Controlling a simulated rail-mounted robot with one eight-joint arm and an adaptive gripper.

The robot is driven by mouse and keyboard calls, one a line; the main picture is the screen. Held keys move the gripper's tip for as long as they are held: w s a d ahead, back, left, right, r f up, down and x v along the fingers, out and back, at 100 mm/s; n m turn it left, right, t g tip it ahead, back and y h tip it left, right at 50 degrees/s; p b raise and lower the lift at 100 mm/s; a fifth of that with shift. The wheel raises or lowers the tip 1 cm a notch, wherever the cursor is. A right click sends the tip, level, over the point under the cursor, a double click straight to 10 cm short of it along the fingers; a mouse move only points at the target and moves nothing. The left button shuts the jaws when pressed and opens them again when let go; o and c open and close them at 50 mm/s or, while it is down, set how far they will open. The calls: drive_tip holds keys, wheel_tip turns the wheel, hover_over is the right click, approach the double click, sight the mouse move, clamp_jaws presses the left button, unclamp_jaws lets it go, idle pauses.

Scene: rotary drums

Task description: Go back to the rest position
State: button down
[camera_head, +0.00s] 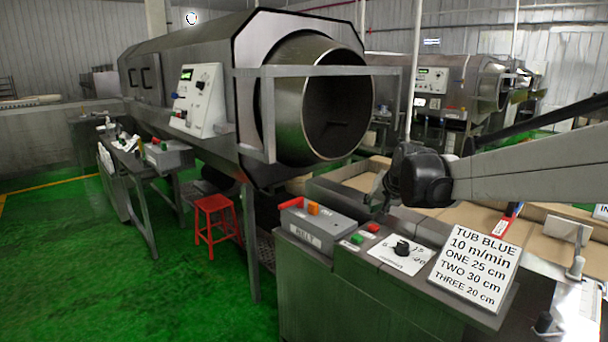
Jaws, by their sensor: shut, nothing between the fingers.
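My arm reaches in from the right edge, and its dark end stands above the control desk (335,280). My gripper (373,198) is at the left end of the arm, small and dark in this view, and appears shut and empty. It is behind the grey box marked BELT (317,226) in the picture and in front of the drum's open mouth, lower right of it. The large rotary drum (335,105) sits in its metal housing with its mouth facing right.
The desk carries a dial plate (402,254), green and red buttons, and a white sign (473,265) reading TUB BLUE. A red stool (214,220) and a side table (150,160) stand left. Belts (480,225) lie behind the desk. Green floor is open at lower left.

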drive_tip(key=s+n+b, duration=0.2)
drive_tip(key=s, duration=2.1)
drive_tip(key=s+f+h+b, duration=0.1)
drive_tip(key=s+f, duration=0.3)
drive_tip(key=s, duration=0.4)
drive_tip(key=s+d+f+n, duration=0.1)
drive_tip(key=s+f, duration=0.4)
drive_tip(key=s, duration=0.4)
drive_tip(key=shift+s+g+h+b, duration=0.3)
drive_tip(key=shift+g+h+b, duration=0.05)
drive_tip(key=shift+g+h, duration=0.05)
